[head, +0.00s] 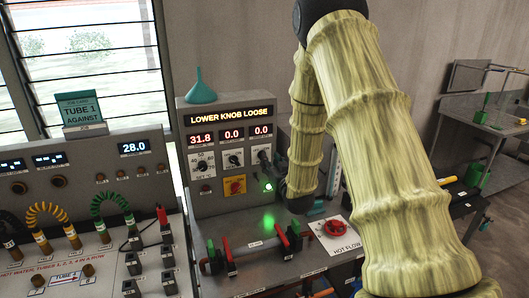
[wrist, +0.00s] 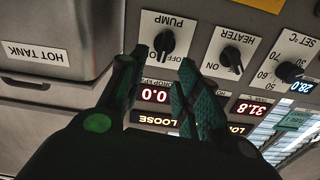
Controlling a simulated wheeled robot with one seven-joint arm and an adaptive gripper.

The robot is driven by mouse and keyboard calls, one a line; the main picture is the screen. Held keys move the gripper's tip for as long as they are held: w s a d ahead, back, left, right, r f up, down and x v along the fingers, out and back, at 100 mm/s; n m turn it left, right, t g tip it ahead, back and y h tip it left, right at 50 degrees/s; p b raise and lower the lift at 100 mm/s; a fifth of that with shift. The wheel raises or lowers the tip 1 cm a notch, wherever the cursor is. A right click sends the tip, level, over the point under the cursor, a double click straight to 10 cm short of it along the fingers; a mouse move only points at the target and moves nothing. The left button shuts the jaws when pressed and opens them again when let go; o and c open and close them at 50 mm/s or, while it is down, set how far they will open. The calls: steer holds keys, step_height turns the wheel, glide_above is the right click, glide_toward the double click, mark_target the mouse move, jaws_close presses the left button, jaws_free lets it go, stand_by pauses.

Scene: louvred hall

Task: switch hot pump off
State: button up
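The pump knob (wrist: 163,42) is a black rotary knob on a white plate marked PUMP, seen upside down in the wrist view. The OFF mark shows beside it; I cannot read its pointer surely. My gripper (wrist: 162,60) is open and empty, its two dark green fingers apart, with the knob just beyond and between their tips. I see no contact. In the head view the pump knob (head: 263,155) is at the right of the panel's row, and my arm hides most of the gripper.
The heater knob (wrist: 233,60) and the set-temperature knob (wrist: 289,72) sit close beside the pump plate. The hot tank (wrist: 55,50) juts out on the other side. The panel display (head: 231,115) reads LOWER KNOB LOOSE.

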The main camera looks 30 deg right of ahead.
steer(key=p+x, duration=0.1)
steer(key=x, duration=0.4)
steer(key=shift+w+p, duration=0.35)
steer(key=shift+p, duration=0.05)
jaws_close()
